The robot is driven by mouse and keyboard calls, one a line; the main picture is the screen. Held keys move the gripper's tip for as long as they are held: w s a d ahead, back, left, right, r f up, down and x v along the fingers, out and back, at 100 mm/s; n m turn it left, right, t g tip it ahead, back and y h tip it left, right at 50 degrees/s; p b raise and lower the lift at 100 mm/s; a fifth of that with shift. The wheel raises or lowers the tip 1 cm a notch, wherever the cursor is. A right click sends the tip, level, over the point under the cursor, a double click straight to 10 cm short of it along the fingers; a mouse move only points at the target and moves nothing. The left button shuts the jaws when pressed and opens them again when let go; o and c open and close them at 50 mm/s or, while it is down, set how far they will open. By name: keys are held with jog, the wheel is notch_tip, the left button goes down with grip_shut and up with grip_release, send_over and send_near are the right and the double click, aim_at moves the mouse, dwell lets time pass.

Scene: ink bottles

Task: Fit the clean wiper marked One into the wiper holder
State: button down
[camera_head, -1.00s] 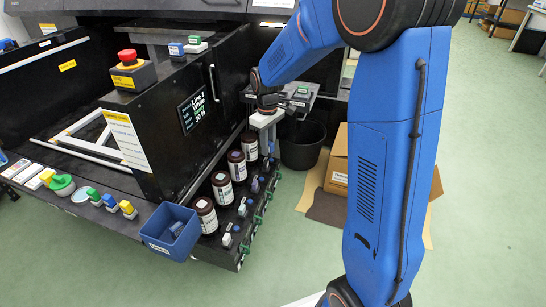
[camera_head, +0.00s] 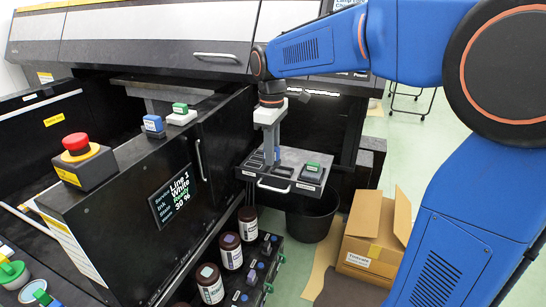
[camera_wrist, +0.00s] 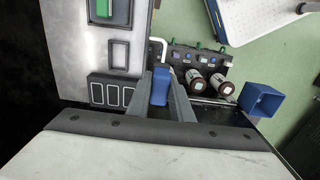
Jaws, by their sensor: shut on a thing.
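My gripper (camera_head: 270,138) points down over the left part of a dark pull-out tray (camera_head: 285,183) at the machine's side. It is shut on a blue block, likely the wiper (camera_head: 277,154). In the wrist view the blue wiper (camera_wrist: 160,88) sits between the two grey fingers (camera_wrist: 164,100); no mark on it is readable. A green-topped block (camera_head: 312,168) sits in a dark recess at the tray's right. A block of several dark slots (camera_wrist: 110,92) lies left of the fingers in the wrist view. I cannot tell for sure which part is the wiper holder.
Several brown ink bottles (camera_head: 230,251) stand below the tray. A red stop button (camera_head: 77,144) and a screen reading Line 1 White Ready 30 % (camera_head: 175,195) are at left. A dark bin (camera_head: 312,217) and an open carton (camera_head: 376,235) stand on the floor.

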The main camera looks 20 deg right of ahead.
jog(key=shift+w+d+f, duration=0.3)
jog(key=shift+w+f, duration=0.1)
jog(key=shift+f, duration=0.6)
jog(key=shift+w+d+f, duration=0.25)
jog(key=shift+w+f, duration=0.1)
jog(key=shift+f, duration=0.6)
jog(key=shift+w+d+f, duration=0.3)
jog(key=shift+w+f, duration=0.1)
jog(key=shift+f, duration=0.6)
jog(key=shift+w+d+f, duration=0.15)
jog(key=shift+w+d, duration=0.5)
jog(key=shift+w, duration=0.3)
jog(key=shift+w+d+f, duration=0.1)
jog(key=shift+w+d, duration=0.6)
jog(key=shift+w, duration=0.25)
jog(key=shift+w+d+f, duration=0.15)
jog(key=shift+w+d, duration=0.5)
jog(key=shift+w, duration=0.3)
jog(key=shift+s+f, duration=0.1)
jog(key=shift+f, duration=1.2)
jog(key=c, duration=1.5)
grip_release()
jog(key=shift+r, duration=4)
